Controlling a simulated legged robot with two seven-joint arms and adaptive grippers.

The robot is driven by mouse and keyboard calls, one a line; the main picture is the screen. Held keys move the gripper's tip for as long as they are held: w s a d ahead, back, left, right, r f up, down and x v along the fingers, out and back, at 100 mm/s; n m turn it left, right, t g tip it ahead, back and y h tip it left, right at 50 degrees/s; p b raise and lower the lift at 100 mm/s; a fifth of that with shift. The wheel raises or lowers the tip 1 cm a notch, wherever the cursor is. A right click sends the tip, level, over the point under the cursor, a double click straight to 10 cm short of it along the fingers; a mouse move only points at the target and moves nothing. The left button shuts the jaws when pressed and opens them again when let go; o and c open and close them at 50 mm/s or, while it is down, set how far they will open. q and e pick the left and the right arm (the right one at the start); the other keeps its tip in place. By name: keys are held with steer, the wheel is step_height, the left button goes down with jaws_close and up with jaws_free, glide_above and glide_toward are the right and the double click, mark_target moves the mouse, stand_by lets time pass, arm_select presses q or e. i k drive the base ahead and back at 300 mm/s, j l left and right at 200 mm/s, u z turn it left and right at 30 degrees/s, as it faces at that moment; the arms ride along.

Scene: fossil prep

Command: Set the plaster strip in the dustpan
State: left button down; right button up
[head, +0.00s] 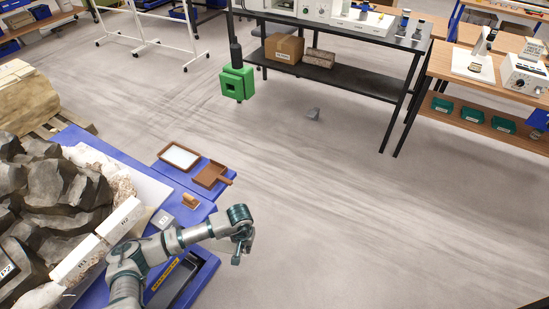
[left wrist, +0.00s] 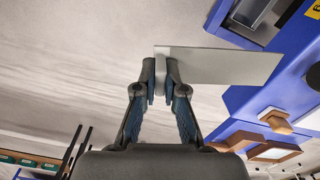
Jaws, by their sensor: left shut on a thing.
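The plaster strip (left wrist: 225,66) is a flat pale grey-white piece in the left wrist view. My left gripper (left wrist: 160,80) is shut on one end of it, and the rest sticks out to the right. In the head view my left gripper (head: 240,250) hangs over the floor, right of the blue table's edge; the strip cannot be made out there. The dustpan (head: 208,176) is brown with a short handle and lies on the blue table's far right corner, apart from the gripper. It also shows in the left wrist view (left wrist: 235,140). My right gripper is not in view.
A wood-framed tray (head: 179,156) with a pale inside lies beside the dustpan. A small brown brush (head: 190,201) lies nearer me. Rocks (head: 45,185) and white blocks (head: 90,250) crowd the left. Open floor (head: 350,220) lies to the right.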

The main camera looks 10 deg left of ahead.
mark_target(206, 173)
steer(key=i+l+z, duration=0.1)
steer(key=i+l, duration=0.15)
steer(key=i, duration=0.2)
steer(key=i+l, duration=0.2)
steer(key=i, duration=0.3)
steer(key=i+l+z, duration=0.15)
steer(key=i, duration=0.35)
steer(key=i+j+u, duration=0.15)
steer(key=i+u, duration=0.6)
steer(key=u, duration=0.25)
steer(key=i+l+u, duration=0.15)
steer(key=i+u, duration=0.35)
steer(key=i+l+u, duration=0.25)
steer(key=u, duration=0.25)
steer(key=i+l+u, duration=0.1)
steer(key=i+u, duration=0.15)
steer(key=u, duration=0.15)
steer(key=i+l+u, duration=0.15)
steer(key=u, duration=0.25)
steer(key=i+l+u, duration=0.25)
steer(key=u, duration=0.15)
steer(key=i+l+u, duration=0.25)
steer(key=u, duration=0.2)
steer(key=i+l+u, duration=0.1)
steer(key=l+u, duration=0.3)
